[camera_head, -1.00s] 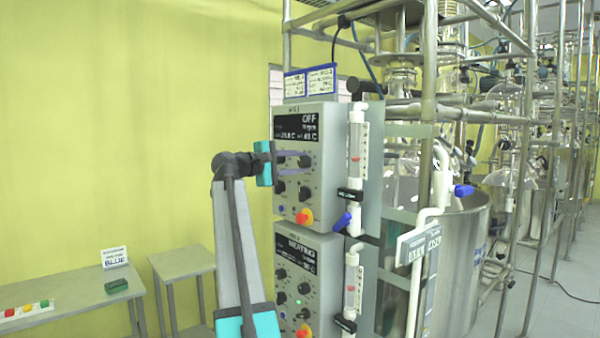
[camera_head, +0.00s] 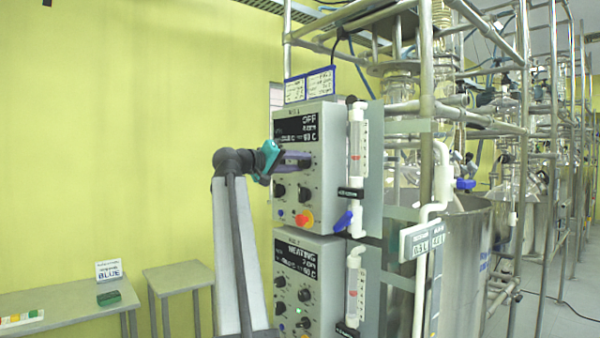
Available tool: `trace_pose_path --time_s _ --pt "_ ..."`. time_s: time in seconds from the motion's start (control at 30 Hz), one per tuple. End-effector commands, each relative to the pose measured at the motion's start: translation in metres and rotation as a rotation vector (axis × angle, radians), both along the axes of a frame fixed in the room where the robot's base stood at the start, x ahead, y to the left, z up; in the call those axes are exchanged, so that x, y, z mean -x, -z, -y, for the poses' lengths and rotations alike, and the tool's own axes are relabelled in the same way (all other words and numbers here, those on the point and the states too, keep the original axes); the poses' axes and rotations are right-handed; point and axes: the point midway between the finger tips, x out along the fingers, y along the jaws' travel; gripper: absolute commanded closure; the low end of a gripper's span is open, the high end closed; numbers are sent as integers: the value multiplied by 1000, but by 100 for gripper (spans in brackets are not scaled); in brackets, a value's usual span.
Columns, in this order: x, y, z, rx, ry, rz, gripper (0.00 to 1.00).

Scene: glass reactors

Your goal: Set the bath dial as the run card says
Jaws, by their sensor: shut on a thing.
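The upper control unit (camera_head: 340,180) is a grey box with a dark display (camera_head: 296,128) that reads OFF, with small figures that are hard to read. Black dials sit below the display, including a lower left dial (camera_head: 280,190) and a lower right dial (camera_head: 305,194). My gripper (camera_head: 304,160) reaches in from the left, its purple fingers rolled and shut on the upper right dial, which they mostly hide. Two blue-edged cards (camera_head: 308,86) stand on top of the unit; their small writing is not legible.
A red-orange knob (camera_head: 304,219) sits low on the upper unit. Below is a second unit (camera_head: 315,290) reading HEATING. Flow tubes, a blue valve handle (camera_head: 343,221) and metal frames stand to the right. A low table with a green block (camera_head: 109,298) is at left.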

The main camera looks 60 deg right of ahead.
Motion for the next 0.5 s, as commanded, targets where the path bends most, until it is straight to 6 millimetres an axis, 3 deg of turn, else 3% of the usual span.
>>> trace_pose_path --time_s 0.03,0.5 --pt "2 7 0 2 8 32 90" --pt "3 3 -1 46 9 165 90"
